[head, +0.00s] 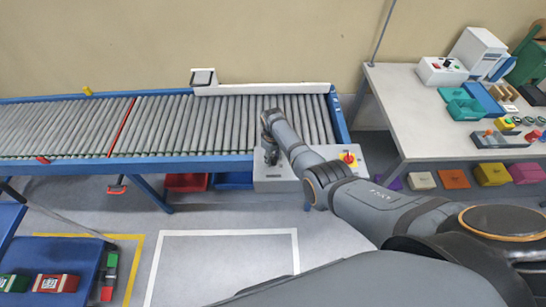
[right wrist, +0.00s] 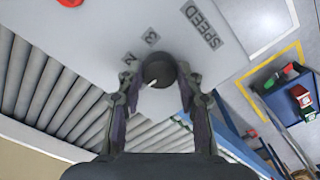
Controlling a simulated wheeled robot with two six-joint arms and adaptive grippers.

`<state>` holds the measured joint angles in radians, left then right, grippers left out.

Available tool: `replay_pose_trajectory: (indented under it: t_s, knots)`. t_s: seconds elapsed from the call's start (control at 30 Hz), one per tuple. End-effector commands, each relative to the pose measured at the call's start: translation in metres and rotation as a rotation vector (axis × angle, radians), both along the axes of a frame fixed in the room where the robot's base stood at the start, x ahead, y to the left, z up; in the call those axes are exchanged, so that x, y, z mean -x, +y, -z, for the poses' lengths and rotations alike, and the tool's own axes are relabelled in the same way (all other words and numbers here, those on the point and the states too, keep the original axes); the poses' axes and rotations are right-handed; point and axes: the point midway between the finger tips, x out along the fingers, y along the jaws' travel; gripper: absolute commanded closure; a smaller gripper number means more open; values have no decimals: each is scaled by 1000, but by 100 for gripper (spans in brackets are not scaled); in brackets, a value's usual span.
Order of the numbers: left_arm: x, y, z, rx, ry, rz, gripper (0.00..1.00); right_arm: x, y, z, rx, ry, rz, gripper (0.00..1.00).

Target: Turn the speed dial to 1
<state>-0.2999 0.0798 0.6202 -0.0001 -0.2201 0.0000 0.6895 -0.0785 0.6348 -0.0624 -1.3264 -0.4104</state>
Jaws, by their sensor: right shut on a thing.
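The speed dial (right wrist: 158,71) is a dark round knob with a white pointer line. It sits on a light grey control box (right wrist: 110,22) marked SPEED. Two rotated marks beside the dial look like a 3 and a 2; no 1 shows. The pointer slants to the lower left in the right wrist view. My right gripper (right wrist: 157,75) is shut on the dial, one finger on each side. In the head view my right gripper (head: 270,153) reaches down at the control box (head: 264,182) and hides the dial. My left gripper is not in view.
The roller conveyor (head: 65,128) with blue rails runs behind the box. A table (head: 415,110) with tools stands at right. A blue cart (head: 62,255) stands at lower left.

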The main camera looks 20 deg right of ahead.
Motion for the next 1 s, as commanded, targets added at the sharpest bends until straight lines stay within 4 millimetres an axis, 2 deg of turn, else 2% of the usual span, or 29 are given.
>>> replay_pose_trajectory:
  t_s: [0.63,0.67,0.7,0.8,1.0]
  knots:
    - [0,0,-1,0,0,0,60,0,0,0,0,0,-47,95]
    - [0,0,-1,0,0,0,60,0,0,0,0,0,-46,60]
    - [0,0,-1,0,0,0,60,0,0,0,0,0,-46,54]
    - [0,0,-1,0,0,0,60,0,0,0,0,0,-46,41]
    - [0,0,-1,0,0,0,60,0,0,0,0,0,-45,40]
